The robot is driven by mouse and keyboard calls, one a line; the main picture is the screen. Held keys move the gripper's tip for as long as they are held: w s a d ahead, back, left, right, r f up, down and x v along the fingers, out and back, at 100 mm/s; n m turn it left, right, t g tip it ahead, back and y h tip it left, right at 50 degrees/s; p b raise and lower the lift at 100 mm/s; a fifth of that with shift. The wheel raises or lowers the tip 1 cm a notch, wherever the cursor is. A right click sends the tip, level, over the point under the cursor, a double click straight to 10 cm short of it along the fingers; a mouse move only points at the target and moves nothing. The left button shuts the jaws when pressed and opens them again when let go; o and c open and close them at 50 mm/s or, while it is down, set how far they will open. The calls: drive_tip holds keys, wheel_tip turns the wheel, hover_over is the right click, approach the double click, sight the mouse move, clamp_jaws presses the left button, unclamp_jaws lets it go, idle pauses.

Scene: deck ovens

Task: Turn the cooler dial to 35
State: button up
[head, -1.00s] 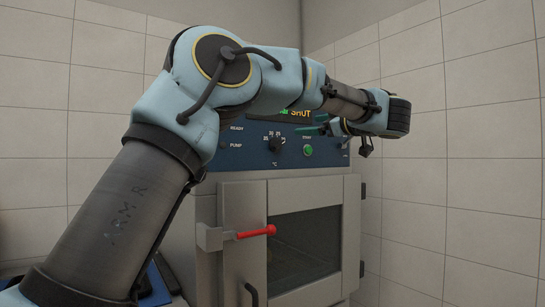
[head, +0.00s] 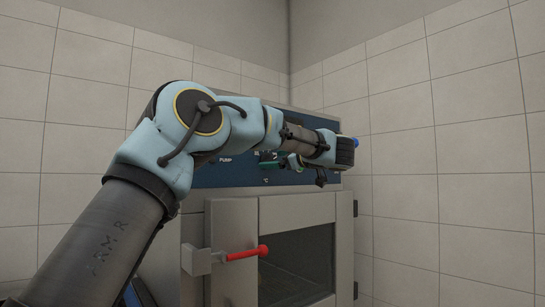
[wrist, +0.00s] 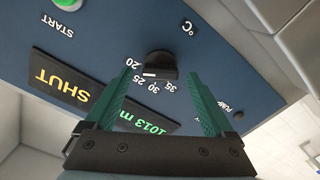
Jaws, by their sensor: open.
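The cooler dial (wrist: 160,64) is a black knob on the dark blue panel (wrist: 105,35), which appears turned over in the wrist view. In the head view my gripper (head: 268,161) is at the panel, and my arm hides the dial.
A display (wrist: 64,85) reads SHUT, and another (wrist: 142,122) shows 1013. A green START button (wrist: 67,3) is on the panel. Below stands the oven door (head: 298,260) with a red-handled latch (head: 245,254). A tiled wall (head: 440,150) rises at right.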

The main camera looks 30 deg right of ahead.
drive_tip(key=shift+w+a, duration=0.15)
drive_tip(key=shift+w, duration=0.5)
drive_tip(key=c, duration=1.3)
drive_tip(key=shift+c, duration=0.2)
